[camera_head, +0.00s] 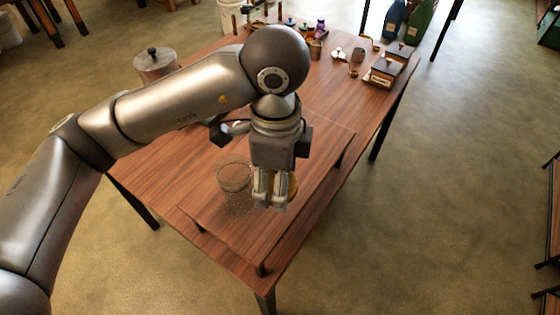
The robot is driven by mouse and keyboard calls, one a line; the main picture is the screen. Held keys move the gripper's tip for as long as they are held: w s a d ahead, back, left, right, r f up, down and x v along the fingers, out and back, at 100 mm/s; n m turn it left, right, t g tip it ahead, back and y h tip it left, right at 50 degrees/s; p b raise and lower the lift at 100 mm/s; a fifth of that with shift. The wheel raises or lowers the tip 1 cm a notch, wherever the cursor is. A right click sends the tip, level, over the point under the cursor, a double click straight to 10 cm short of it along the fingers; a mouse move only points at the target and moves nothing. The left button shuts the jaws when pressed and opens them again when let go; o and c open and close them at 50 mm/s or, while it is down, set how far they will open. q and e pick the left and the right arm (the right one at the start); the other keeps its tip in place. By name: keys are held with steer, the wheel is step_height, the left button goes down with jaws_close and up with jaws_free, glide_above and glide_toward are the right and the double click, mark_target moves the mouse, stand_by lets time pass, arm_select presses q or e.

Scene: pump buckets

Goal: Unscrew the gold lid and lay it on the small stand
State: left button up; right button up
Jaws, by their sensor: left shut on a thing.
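My left gripper (270,205) points straight down over the near part of the wooden table and is shut on the gold lid (293,186). The lid is mostly hidden behind the fingers; a gold edge shows at their right. An open clear glass jar (234,177) is just left of the fingers, apart from the lid. A low wooden stand (240,245) with short dark legs is on the table beneath the gripper. I cannot tell whether the lid touches it. My right gripper is not in view.
Small lidded boxes (383,72), small pots and a purple bottle (320,26) are at the far end. The right side of the stand is clear.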

arm_select(q)
steer(key=w+b, duration=0.1)
steer(key=b, duration=0.1)
steer(key=w+f+b, duration=0.1)
steer(key=b, duration=0.2)
steer(key=shift+d+f+b, duration=0.2)
steer(key=shift+f+b, duration=0.05)
steer(key=shift+b, duration=0.05)
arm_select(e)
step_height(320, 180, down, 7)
arm_select(q)
steer(key=w+f+p, duration=0.1)
steer(key=w+f, duration=0.1)
steer(key=w, duration=0.1)
steer(key=w+d+f+p, duration=0.1)
steer(key=w+f+p, duration=0.1)
steer(key=w, duration=0.2)
steer(key=w+f+p, duration=0.1)
steer(key=w+f, duration=0.2)
steer(key=shift+w+d, duration=0.15)
steer(key=shift+d, duration=0.05)
steer(key=shift+w+f+p, duration=0.4)
steer(key=shift+w+f, duration=0.1)
steer(key=shift+f, duration=0.25)
step_height(320, 180, down, 2)
steer(key=shift+d+f+p, duration=0.1)
steer(key=shift+p, duration=0.6)
steer(key=shift+f, duration=0.3)
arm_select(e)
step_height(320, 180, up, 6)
